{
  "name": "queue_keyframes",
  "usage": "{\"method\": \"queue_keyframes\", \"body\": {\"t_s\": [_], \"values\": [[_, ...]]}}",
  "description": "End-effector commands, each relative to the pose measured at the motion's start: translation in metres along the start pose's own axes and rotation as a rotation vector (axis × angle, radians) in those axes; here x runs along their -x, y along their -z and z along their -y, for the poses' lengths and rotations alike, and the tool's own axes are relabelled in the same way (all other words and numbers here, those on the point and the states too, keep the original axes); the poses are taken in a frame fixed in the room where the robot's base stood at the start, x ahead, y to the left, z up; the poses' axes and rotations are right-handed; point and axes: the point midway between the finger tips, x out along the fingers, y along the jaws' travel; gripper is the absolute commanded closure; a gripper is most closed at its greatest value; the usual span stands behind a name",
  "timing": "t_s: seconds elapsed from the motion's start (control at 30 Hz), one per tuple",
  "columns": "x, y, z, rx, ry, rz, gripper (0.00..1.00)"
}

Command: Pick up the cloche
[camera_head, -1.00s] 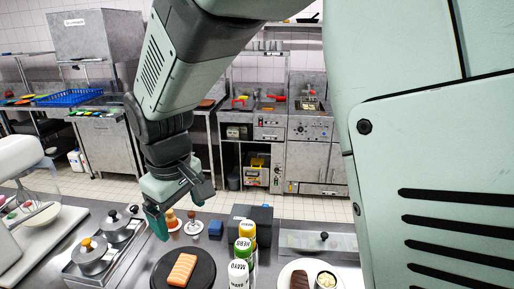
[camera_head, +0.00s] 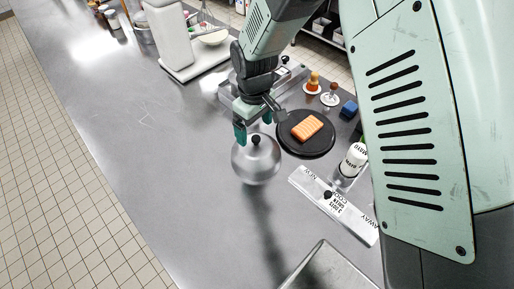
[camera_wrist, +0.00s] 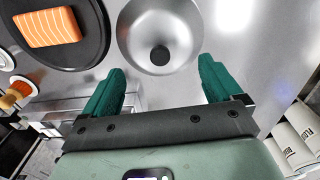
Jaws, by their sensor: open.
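The cloche (camera_head: 256,166) is a shiny silver dome with a black knob on top. I cannot tell the exact height gap to the knob.
The black board (camera_head: 291,144) holds an orange salmon piece (camera_head: 307,127), right of my gripper. A white-capped bottle (camera_head: 352,160) and a labelled clear lid with a knob (camera_head: 306,184) are farther right. A white mixer (camera_head: 178,40) stands behind left. Counter left of the cloche is clear.

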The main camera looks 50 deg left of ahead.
Motion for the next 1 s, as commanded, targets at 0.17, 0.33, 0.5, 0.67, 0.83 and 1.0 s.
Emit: {"method": "queue_keyframes", "body": {"t_s": [0.17,0.33,0.5,0.67,0.83,1.0], "values": [[-0.028,-0.007,0.002,0.000,0.003,0.005,0.08],[-0.045,-0.006,0.001,0.000,0.001,0.002,0.08],[-0.046,-0.005,0.001,-0.001,0.000,0.000,0.08],[-0.046,-0.005,0.001,-0.001,0.000,0.001,0.20],[-0.046,-0.005,0.001,-0.001,0.001,0.001,0.46],[-0.047,-0.006,0.001,-0.001,0.001,0.003,0.72]]}}
